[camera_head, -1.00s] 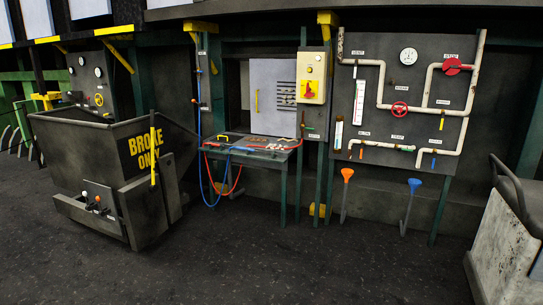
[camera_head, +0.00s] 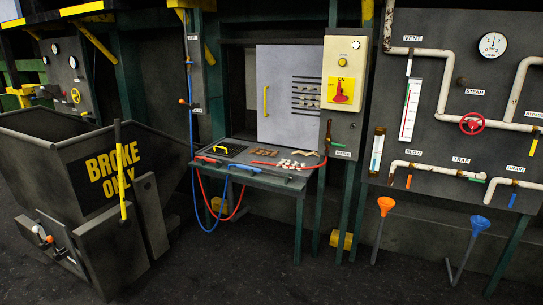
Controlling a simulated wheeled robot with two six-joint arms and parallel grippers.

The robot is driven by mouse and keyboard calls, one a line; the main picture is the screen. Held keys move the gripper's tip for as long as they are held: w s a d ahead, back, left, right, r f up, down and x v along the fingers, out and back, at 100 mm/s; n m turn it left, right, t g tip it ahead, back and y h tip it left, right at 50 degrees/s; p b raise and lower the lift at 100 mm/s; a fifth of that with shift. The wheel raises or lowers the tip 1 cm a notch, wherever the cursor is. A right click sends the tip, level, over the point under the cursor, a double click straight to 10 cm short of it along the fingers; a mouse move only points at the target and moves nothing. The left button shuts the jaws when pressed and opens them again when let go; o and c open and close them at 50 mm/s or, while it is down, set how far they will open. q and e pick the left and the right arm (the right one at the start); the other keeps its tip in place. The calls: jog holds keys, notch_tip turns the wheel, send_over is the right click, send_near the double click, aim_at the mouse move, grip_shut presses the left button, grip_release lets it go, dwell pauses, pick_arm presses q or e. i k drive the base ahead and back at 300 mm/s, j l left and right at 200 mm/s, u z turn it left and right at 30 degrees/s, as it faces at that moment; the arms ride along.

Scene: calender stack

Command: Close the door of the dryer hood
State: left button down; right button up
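A light grey door panel (camera_head: 285,128) with a yellow vertical handle (camera_head: 266,101) on its left side stands upright behind a small work table. It looks like the door of the dryer hood. A dark recess (camera_head: 236,96) shows to the left of the panel. A row of dark slots or bars (camera_head: 306,96) shows at its right side. I cannot tell for sure how far the door stands open. Neither of my grippers is in view.
The work table (camera_head: 250,178) with hoses and small items stands before the panel. A control box (camera_head: 341,73) adjoins it on the right. A "BROKE ONLY" bin (camera_head: 60,165) blocks the left. The dark floor (camera_head: 250,270) in front is clear.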

aim_at(290, 77)
jog(key=i, duration=2.2)
jog(key=i+z, duration=0.1)
jog(key=i, duration=0.5)
jog(key=i+j+z, duration=0.1)
jog(key=i, duration=0.5)
jog(key=i+j+z, duration=0.1)
jog(key=i, duration=0.5)
